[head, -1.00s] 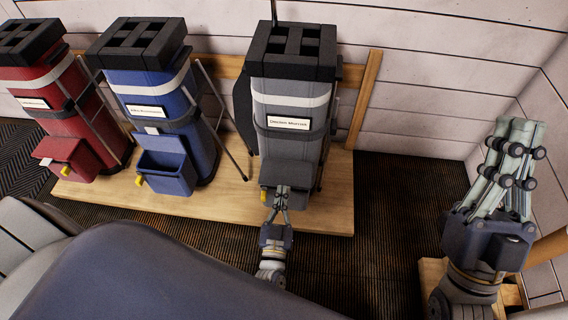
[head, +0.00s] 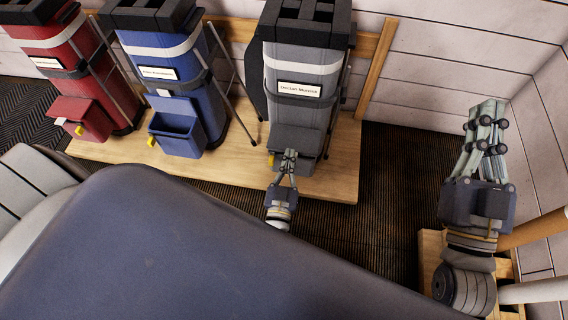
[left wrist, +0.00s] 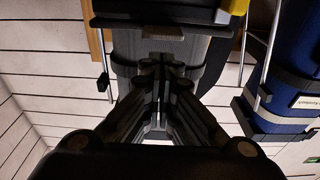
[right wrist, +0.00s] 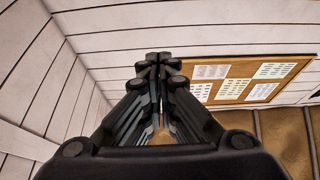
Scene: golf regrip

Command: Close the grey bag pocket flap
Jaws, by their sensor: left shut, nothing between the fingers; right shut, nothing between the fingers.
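The grey bag (head: 305,62) stands upright on a wooden platform, with a name label on its front. Its dark grey pocket flap (head: 291,137) is low on the front, above a yellow tab (head: 271,159). The flap slopes over the pocket; I cannot tell whether it is fully closed. My left gripper (head: 290,154) is shut and empty, right at the pocket front, covering part of it; contact is unclear. The left wrist view shows the dark pocket underside (left wrist: 160,16) beyond the shut fingers (left wrist: 160,62). My right gripper (head: 489,106) is shut and empty, pointing up, well right of the bag.
A blue bag (head: 160,50) with its pocket open and a red bag (head: 55,50) stand to the left on the same platform (head: 335,180). Thin bag legs stick out between them. A wall is behind and to the right. Dark floor (head: 395,150) lies between platform and right arm.

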